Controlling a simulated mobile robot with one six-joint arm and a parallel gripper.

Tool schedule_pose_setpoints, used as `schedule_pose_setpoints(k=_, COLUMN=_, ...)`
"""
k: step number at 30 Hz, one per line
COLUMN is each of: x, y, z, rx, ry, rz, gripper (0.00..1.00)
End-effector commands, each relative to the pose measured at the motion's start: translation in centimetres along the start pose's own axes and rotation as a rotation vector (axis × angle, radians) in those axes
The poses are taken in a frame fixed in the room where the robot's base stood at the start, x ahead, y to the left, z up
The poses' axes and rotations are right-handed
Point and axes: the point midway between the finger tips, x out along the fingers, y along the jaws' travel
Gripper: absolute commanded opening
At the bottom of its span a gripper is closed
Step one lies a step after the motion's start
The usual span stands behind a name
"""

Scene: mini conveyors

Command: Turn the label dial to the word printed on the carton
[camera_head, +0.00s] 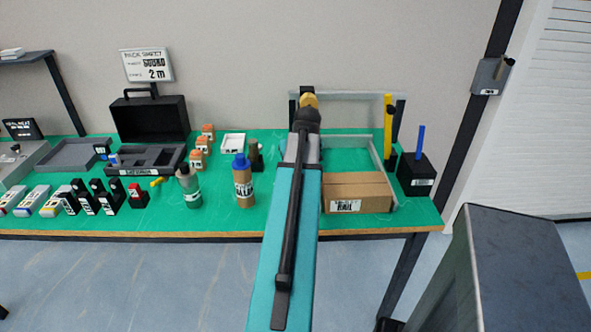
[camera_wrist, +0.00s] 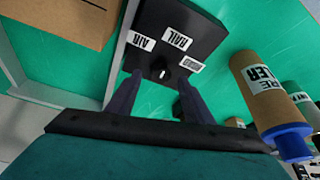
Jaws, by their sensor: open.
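The carton (camera_head: 357,192) is a brown box at the right of the green table; its front label reads RAIL on the lower line. A plain brown corner of it (camera_wrist: 65,22) shows in the wrist view. The label dial (camera_wrist: 161,71) is a small dark knob with a white pointer mark on a black panel (camera_wrist: 180,18). White labels AIR, RAIL and a third, too small to read surely, stand around it. The pointer is slightly tilted, roughly toward RAIL. My gripper (camera_wrist: 161,80) is open, its dark fingers either side of the knob with visible gaps. My arm hides the panel in the head view.
A brown bottle with a blue cap (camera_wrist: 262,95) stands close to my right finger in the wrist view. A grey frame (camera_wrist: 116,65) runs beside the carton. A black block with a blue rod (camera_head: 416,175) stands at the table's right end.

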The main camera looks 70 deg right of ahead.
Motion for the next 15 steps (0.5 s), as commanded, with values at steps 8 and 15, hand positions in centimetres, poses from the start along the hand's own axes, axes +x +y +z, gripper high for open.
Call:
schedule_pose_setpoints(k=8, x=-3.0, y=0.0, z=0.1, rx=0.001, ry=0.001, rz=0.0, gripper=0.47)
schedule_pose_setpoints(k=15, x=-5.7, y=0.1, z=0.0, rx=0.001, ry=0.001, rz=0.001, gripper=0.47)
